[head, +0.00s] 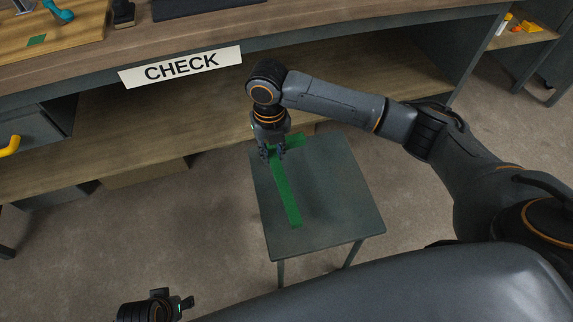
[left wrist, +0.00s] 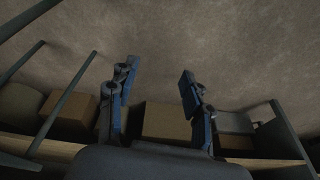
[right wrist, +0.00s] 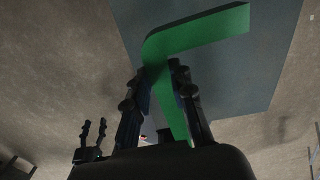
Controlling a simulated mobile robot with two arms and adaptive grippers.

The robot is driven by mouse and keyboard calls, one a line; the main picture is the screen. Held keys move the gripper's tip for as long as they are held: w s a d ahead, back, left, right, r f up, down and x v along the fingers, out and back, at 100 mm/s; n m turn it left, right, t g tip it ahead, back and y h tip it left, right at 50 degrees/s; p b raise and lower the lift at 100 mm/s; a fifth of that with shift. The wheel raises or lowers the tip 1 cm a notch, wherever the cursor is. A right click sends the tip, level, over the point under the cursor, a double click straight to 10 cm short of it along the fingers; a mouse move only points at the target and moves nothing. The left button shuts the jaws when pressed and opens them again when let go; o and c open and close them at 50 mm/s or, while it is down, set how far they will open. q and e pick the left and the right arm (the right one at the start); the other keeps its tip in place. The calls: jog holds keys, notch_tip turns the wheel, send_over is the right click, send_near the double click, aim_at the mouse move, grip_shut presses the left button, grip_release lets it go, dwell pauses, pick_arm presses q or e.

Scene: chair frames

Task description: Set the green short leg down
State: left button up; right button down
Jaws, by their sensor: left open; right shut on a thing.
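The green short leg (head: 288,200) is a flat, L-shaped green piece over the top of a small dark grey table (head: 345,190). My right gripper (head: 271,155) is shut on it near its bend, with the fingers pointing down. In the right wrist view the green leg (right wrist: 205,32) runs between the fingers, its other arm stretching to the right over the grey top. I cannot tell whether it touches the top or hangs just above it. My left gripper (left wrist: 158,75) is open and empty, low at the left of the small table.
A long workbench with a CHECK sign (head: 181,66) and a wooden lower shelf (head: 170,110) stands behind the small table. Cardboard boxes (left wrist: 168,121) show in the left wrist view. The small table's front and right parts are bare. Open floor lies to its left.

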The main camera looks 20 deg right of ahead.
jog(key=d+f, duration=0.1)
jog(key=f, duration=0.1)
jog(key=d+f, duration=0.1)
jog(key=d, duration=0.1)
jog(key=shift+w+f+b, duration=0.15)
jog(key=shift+f+b, duration=0.2)
jog(key=shift+f, duration=0.05)
notch_tip(320, 180, down, 3)
jog(key=shift+d+r+b, duration=0.15)
jog(key=shift+b, duration=0.4)
jog(key=shift+f, duration=0.25)
pick_arm(q)
notch_tip(320, 180, up, 8)
jog(key=shift+s+a, duration=0.15)
jog(key=shift+s, duration=0.2)
jog(key=shift+f, duration=0.1)
pick_arm(e)
jog(key=c, duration=1.1)
grip_release()
jog(key=shift+f, duration=0.1)
jog(key=shift+c, duration=0.2)
